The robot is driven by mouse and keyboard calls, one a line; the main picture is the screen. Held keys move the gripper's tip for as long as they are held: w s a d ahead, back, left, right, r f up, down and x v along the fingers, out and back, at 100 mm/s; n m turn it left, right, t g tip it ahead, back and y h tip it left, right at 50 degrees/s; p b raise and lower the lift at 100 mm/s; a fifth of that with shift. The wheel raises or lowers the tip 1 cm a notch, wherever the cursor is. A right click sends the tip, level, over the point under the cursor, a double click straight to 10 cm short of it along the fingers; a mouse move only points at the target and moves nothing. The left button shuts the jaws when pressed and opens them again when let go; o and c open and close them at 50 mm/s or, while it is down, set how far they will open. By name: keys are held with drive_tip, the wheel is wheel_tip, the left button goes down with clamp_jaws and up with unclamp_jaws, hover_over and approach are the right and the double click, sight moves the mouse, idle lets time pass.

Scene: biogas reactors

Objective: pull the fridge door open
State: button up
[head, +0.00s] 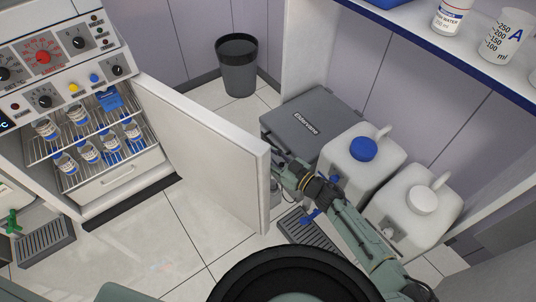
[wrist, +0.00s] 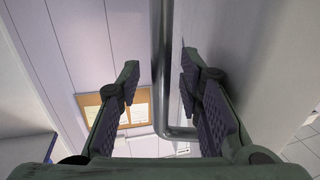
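The white fridge door (head: 205,150) stands swung wide open, its inner face toward the head camera. The fridge (head: 105,150) shows its lit inside, with bottles on wire shelves. My arm reaches to the door's outer side at its free edge; the fingers are mostly hidden there in the head view. In the wrist view the grey metal door handle (wrist: 162,90) runs upright between the two fingers of my gripper (wrist: 158,70). The fingers are apart, with gaps on both sides of the bar. The door's outer face (wrist: 235,40) is close at the right.
A grey case (head: 305,120) and two white canisters (head: 362,165) (head: 412,205) stand right of the door, close to my arm. A dark bin (head: 237,65) stands behind. Floor (head: 150,235) before the fridge is clear. A drain grate (head: 300,228) lies below the arm.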

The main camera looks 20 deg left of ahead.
drive_tip(key=v, duration=0.7)
drive_tip(key=shift+d, duration=0.2)
drive_tip(key=shift+s+a, duration=0.1)
drive_tip(key=shift+s, duration=0.1)
